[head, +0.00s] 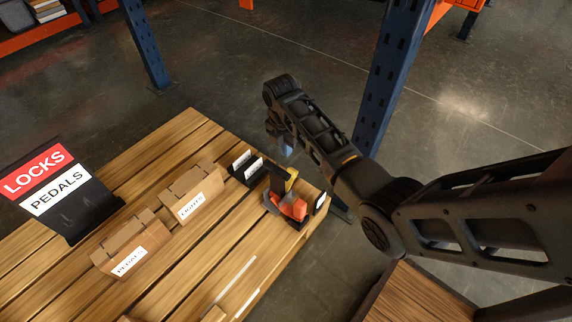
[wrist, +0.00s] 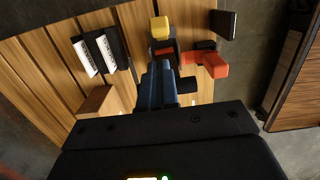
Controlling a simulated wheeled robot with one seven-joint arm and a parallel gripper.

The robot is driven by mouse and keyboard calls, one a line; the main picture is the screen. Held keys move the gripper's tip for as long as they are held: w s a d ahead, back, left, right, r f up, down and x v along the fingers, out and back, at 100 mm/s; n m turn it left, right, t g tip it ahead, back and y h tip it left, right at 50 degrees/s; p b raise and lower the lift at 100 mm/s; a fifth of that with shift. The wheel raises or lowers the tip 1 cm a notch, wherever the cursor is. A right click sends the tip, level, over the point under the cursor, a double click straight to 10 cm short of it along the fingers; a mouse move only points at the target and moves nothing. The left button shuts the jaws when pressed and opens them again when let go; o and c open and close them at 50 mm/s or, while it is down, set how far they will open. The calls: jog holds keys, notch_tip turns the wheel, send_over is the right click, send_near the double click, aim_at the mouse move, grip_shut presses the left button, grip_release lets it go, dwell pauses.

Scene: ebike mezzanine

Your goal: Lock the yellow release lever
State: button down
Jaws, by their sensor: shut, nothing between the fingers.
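The yellow release lever (head: 292,173) sits on top of a dark clamp-like device with an orange part (head: 294,208), near the right end of the wooden table. In the wrist view the yellow lever (wrist: 159,27) lies just beyond my fingertips, with the orange part (wrist: 207,64) to their right. My gripper (wrist: 157,66) is shut and empty, its fingers together and pointing toward the device. In the head view my gripper (head: 287,149) hangs above and behind the device. I cannot tell whether it touches the lever. The fingers hide part of the device in the wrist view.
A black holder with white cards (head: 246,166) stands left of the device. Cardboard boxes labelled lights (head: 190,192) and pedals (head: 131,243) sit on the slatted table (head: 185,130), near a black locks and pedals sign (head: 80,215). A blue rack post (head: 387,75) rises behind my arm.

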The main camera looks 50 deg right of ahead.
jog(key=f+b, duration=0.1)
jog(key=f, duration=0.2)
jog(key=f+b, duration=0.2)
jog(key=f, duration=0.1)
jog(key=d+f+b, duration=0.1)
jog(key=f+b, duration=0.1)
jog(key=f, duration=0.2)
dwell(0.3)
jog(key=shift+s+d+r, duration=0.1)
jog(key=shift+d+y+p, duration=0.25)
jog(key=shift+y+p, duration=0.15)
jog(key=shift+p, duration=0.1)
